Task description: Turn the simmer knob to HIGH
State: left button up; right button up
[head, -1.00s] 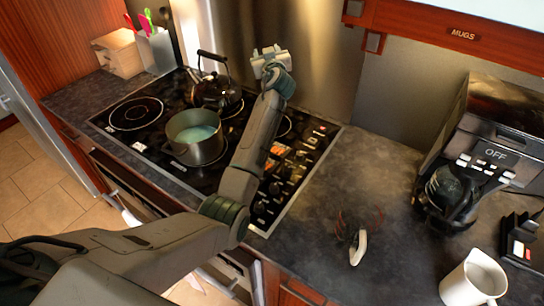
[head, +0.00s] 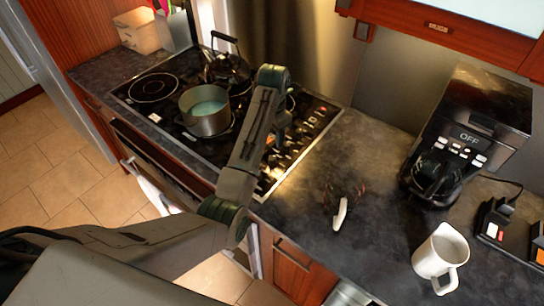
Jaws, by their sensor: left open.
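A black control panel (head: 312,128) with several dark knobs (head: 285,158) runs along the right side of the cooktop. I cannot read which one is the simmer knob or where it points. My left arm reaches across the cooktop, and its wrist bends down at the far end. My left gripper (head: 283,122) shows only in part behind the forearm, low over the knob panel. It is open. Its fingertips are hidden, so I cannot tell whether they touch a knob. My forearm also covers part of the panel. My right gripper is out of view.
A pot (head: 206,112) with pale blue-green contents and a black kettle (head: 226,66) stand on the cooktop left of my arm.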

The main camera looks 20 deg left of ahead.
aim_at(273, 158)
pick_arm(q)
notch_tip(273, 158, down, 2)
jog(key=shift+b, duration=0.55)
notch_tip(273, 158, down, 2)
jog(key=shift+f+p, duration=0.2)
jog(key=shift+p, duration=0.75)
notch_tip(273, 158, down, 4)
jog(key=shift+r+p, duration=0.1)
jog(key=shift+p, duration=0.5)
jog(key=shift+f, duration=0.75)
jog(key=c, duration=1)
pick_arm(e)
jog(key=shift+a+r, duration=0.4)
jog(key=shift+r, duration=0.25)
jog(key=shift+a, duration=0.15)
